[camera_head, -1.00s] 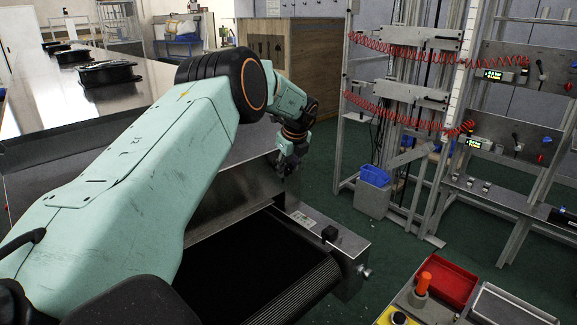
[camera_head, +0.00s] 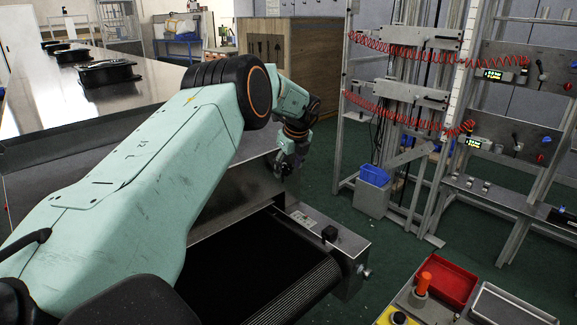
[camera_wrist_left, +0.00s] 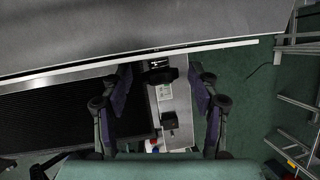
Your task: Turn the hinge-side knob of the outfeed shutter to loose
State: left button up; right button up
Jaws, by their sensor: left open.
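The outfeed shutter appears to be the grey metal panel (camera_head: 240,187) above the dark conveyor belt (camera_head: 250,262); in the left wrist view a large grey panel (camera_wrist_left: 120,32) fills the top. My left gripper (camera_head: 284,166) is near the panel's right end, over the side rail (camera_head: 345,243). In the left wrist view my left gripper (camera_wrist_left: 160,78) is open, with a black knob-like part (camera_wrist_left: 159,73) between its fingers in the picture. Whether they touch it is unclear. This part is hidden in the head view. A second black block (camera_head: 330,234) stands on the rail. My right gripper is out of view.
A control box with an orange button (camera_head: 424,281) and red tray (camera_head: 446,284) is at lower right. An aluminium frame with red coiled hoses (camera_head: 410,50) stands to the right. Green floor between is clear.

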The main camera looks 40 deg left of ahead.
pick_arm(q)
jog(key=v, duration=1.2)
jog(key=shift+f, duration=0.1)
dwell(0.4)
